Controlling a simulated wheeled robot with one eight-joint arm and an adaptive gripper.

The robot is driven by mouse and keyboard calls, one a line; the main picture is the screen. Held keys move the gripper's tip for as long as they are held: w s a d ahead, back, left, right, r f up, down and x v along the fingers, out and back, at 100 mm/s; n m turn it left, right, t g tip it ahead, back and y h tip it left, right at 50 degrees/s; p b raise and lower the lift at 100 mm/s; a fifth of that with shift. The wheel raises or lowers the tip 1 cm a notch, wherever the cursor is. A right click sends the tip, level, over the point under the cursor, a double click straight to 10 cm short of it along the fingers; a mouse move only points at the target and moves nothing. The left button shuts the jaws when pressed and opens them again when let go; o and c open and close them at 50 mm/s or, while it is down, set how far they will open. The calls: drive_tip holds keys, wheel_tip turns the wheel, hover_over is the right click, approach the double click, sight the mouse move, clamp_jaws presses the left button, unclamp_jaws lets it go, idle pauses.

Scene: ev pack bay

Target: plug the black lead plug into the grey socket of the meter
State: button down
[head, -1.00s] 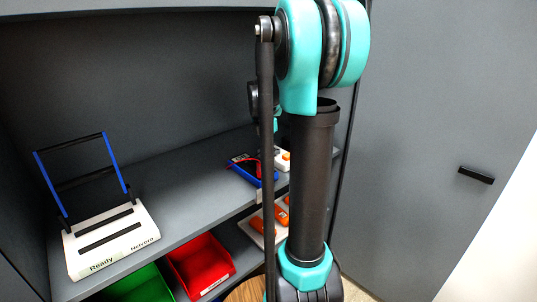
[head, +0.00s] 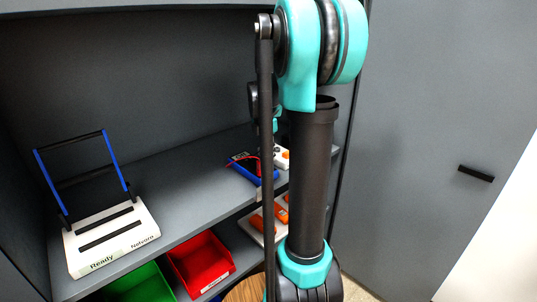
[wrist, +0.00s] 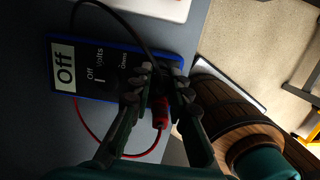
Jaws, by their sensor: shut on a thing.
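The meter (wrist: 96,75) is a dark panel with a blue edge, an "Off" label and dial words, lying on the shelf in the wrist view. It also shows in the head view (head: 240,164), partly hidden by my arm. My gripper (wrist: 163,80) is over the meter's right side, shut on the black lead plug, which is mostly hidden between the fingers. The black lead (wrist: 128,27) curves over the meter to the fingertips. A red plug (wrist: 160,114) with a red lead (wrist: 92,125) sits close to the fingers. The grey socket is hidden.
A white case with orange parts (head: 282,157) is beside the meter. Below are orange items (head: 257,221), a red bin (head: 203,262) and a green bin (head: 140,288). A white "Ready" stand (head: 112,240) is at left. A wooden round thing (wrist: 225,110) is beside my gripper.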

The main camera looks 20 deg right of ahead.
drive_tip(key=shift+f, duration=0.35)
idle(0.3)
drive_tip(key=c, duration=0.9)
unclamp_jaws()
drive_tip(key=shift+r, duration=4)
